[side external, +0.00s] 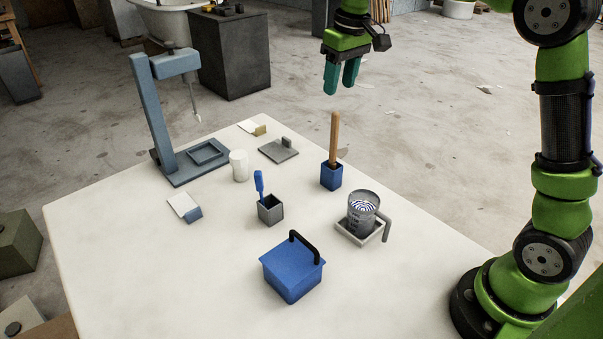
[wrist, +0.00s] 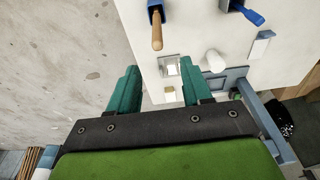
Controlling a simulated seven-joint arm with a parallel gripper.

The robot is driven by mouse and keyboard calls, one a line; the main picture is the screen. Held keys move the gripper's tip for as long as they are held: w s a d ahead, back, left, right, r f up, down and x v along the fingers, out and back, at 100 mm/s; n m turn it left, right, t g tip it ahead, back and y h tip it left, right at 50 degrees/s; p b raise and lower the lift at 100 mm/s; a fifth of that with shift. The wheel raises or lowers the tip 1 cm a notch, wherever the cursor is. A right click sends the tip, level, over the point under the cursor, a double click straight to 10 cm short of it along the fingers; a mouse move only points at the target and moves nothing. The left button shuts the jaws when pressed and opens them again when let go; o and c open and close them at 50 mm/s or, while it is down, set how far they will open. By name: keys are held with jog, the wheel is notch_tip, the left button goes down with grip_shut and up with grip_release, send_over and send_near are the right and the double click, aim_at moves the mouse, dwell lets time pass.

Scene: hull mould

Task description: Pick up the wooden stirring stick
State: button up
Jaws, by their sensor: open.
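The wooden stirring stick (side external: 334,138) is a plain light-brown rod standing upright in a small blue square holder (side external: 331,177) on the white table. In the wrist view the stick (wrist: 157,32) shows at the top, its end pointing toward the camera, with the blue holder (wrist: 155,6) at its base. My gripper (side external: 341,92) has teal fingers pointing down and hangs above the level of the stick's top. Its fingers also show in the wrist view (wrist: 159,75), spread apart with nothing between them. The stick is apart from both fingers.
A grey tray with a metal can (side external: 362,210) stands right of the holder. A grey cup with a blue brush (side external: 270,209), a blue lidded box (side external: 292,272), a white cylinder (side external: 239,166) and a blue-grey stand (side external: 160,120) are also on the table (side external: 120,260). The front left is clear.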

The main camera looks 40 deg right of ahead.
aim_at(334, 112)
jog(key=f, duration=0.5)
jog(key=w+f, duration=0.1)
jog(key=f, duration=0.1)
jog(key=shift+f, duration=0.15)
notch_tip(334, 112, down, 6)
jog(key=shift+w+d+r, duration=0.1)
jog(key=shift+d+r, duration=0.05)
jog(key=shift+r, duration=0.05)
grip_shut()
